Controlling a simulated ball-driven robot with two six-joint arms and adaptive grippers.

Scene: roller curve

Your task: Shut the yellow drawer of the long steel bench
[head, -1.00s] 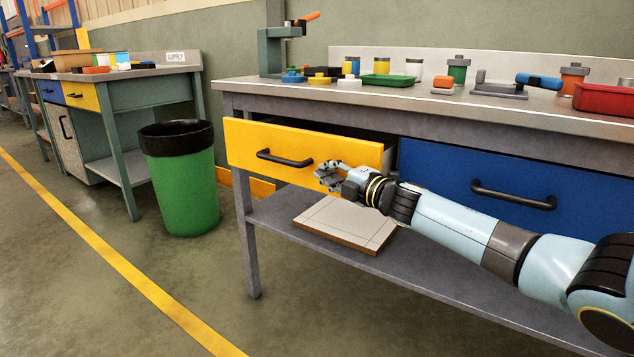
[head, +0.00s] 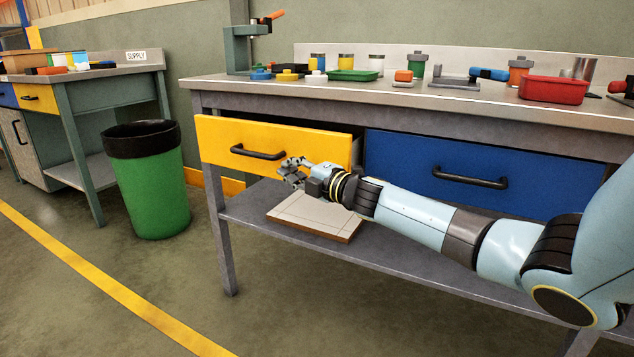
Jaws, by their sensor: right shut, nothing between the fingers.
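The yellow drawer (head: 310,147) is at the left end of the long steel bench (head: 400,101). It stands out from the bench front, with a dark gap and part of its side showing at its right end. Its black handle (head: 257,153) is on the front. My right gripper (head: 284,174) is shut and empty. It is at the drawer front, just right of and below the handle; I cannot tell whether it touches the front. My left gripper is not in view.
A blue drawer (head: 540,176) sits flush to the right. A board (head: 312,214) lies on the lower shelf under my arm. A green bin (head: 150,190) stands left of the bench. Jars, trays and a red box (head: 553,90) are on top. The floor in front is clear.

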